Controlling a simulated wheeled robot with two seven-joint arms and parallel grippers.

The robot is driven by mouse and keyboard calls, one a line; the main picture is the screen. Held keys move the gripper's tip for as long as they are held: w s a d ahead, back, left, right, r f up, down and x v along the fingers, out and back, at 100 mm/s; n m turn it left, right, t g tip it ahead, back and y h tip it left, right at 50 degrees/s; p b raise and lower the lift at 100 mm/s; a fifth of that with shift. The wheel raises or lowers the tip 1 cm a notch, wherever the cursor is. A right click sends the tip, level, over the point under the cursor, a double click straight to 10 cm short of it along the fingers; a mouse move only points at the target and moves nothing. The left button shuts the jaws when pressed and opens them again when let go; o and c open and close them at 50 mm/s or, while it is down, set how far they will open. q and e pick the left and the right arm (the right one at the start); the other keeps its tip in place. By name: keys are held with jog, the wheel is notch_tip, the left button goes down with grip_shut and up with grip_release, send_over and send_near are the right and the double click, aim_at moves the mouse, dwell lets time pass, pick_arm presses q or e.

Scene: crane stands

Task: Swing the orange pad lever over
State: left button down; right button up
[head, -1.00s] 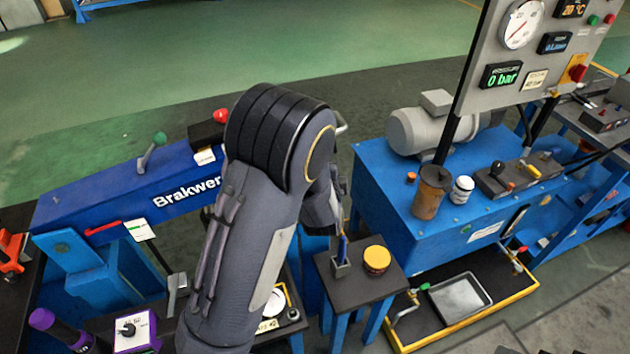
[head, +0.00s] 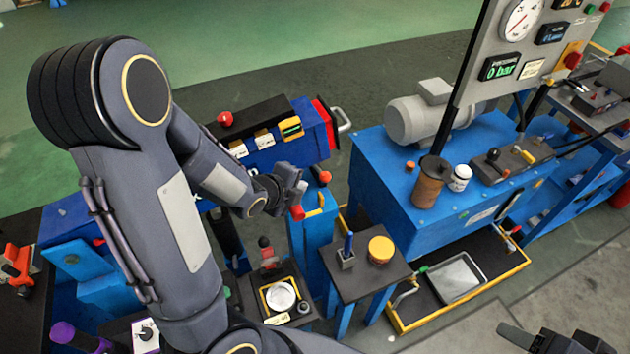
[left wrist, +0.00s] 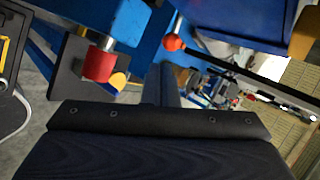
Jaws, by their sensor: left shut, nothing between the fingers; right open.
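Several small handles show by a blue post under the far end of the blue machine: a red-orange grip (head: 297,212), a red knob (head: 325,177) and a yellow-orange tab (head: 321,201). I cannot tell for certain which is the orange pad lever. My left gripper (head: 292,190) is shut and empty, close to the red-orange grip; contact is unclear. In the left wrist view, a red cylinder (left wrist: 98,64) on a dark plate, a yellow-orange tab (left wrist: 118,80) and an orange-red ball (left wrist: 174,42) lie beyond the shut fingers. My right gripper (head: 555,342) is open at the bottom right.
A small black stand (head: 357,270) with a yellow-lidded round tin (head: 381,249) is right of the post. A blue pump bench (head: 395,190) stands further right. A yellow-edged drip tray (head: 420,318) lies below it. A dial plate (head: 280,296) sits left of the stand.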

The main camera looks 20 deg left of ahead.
aim_at(328, 178)
pick_arm(q)
jog(key=x, duration=0.8)
jog(key=shift+w+f+p, duration=0.2)
jog(key=shift+w+p, duration=0.1)
jog(key=w+b, duration=0.1)
jog(key=d+n+b, duration=0.1)
jog(key=w+d+y+b, duration=0.1)
jog(key=b, duration=0.1)
jog(key=shift+w+d+r, duration=0.2)
jog(key=shift+w+r, duration=0.1)
jog(key=shift+w, duration=0.05)
jog(key=shift+r, duration=0.1)
